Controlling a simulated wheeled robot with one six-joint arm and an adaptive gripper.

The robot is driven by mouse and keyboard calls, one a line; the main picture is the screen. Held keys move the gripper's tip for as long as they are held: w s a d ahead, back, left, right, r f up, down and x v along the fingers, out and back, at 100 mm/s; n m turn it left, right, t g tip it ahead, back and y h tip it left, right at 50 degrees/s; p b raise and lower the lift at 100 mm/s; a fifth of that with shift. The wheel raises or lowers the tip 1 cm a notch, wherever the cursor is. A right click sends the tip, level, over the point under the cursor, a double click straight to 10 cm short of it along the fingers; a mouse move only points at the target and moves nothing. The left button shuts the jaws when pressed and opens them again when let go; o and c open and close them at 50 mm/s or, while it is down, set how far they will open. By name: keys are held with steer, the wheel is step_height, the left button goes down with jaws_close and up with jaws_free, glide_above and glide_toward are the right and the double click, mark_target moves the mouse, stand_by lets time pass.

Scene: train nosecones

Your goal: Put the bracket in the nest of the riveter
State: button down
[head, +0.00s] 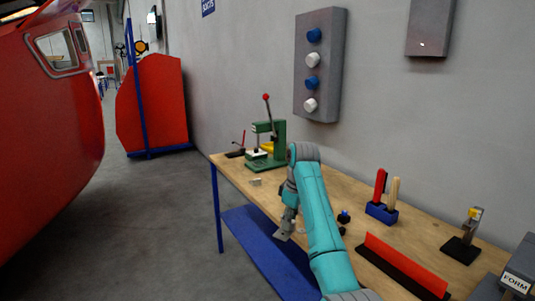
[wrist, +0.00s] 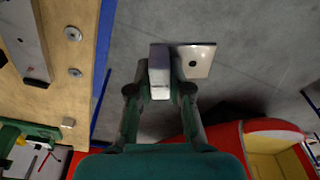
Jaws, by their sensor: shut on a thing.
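My gripper (wrist: 160,90) is shut on the bracket (wrist: 196,62), a small grey bent metal plate with a hole in one leg. One leg lies between the fingers and the holed leg sticks out to the right. In the head view the bracket (head: 284,233) hangs under my gripper (head: 288,218), off the bench's front edge, over the blue lower shelf. The riveter (head: 277,140), a green press with a red-knobbed lever, stands at the far end of the bench. Part of what looks like its green body (wrist: 40,130) shows at lower left in the wrist view. The nest cannot be made out clearly.
The wooden bench (head: 230,170) runs along the wall. A small grey block (head: 255,182) lies on it before the riveter. A red-and-black bar (head: 400,262), a blue tool holder (head: 381,212) and a small yellow-topped stand (head: 462,245) occupy the near end. Floor left is open.

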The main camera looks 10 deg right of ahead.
steer(key=s+d+f+m, duration=0.15)
steer(key=s+f, duration=0.35)
steer(key=f, duration=0.7)
steer(key=s+f+m, duration=0.3)
steer(key=s+f, duration=0.2)
steer(key=f, duration=0.6)
steer(key=s+d+f+m+h, duration=0.1)
steer(key=s+f+m, duration=0.4)
steer(key=s+f, duration=1.2)
steer(key=s, duration=0.3)
steer(key=shift+s+d+f+m+t, duration=0.2)
steer(key=shift+d+f+m+t, duration=0.1)
steer(key=shift+f+m, duration=0.05)
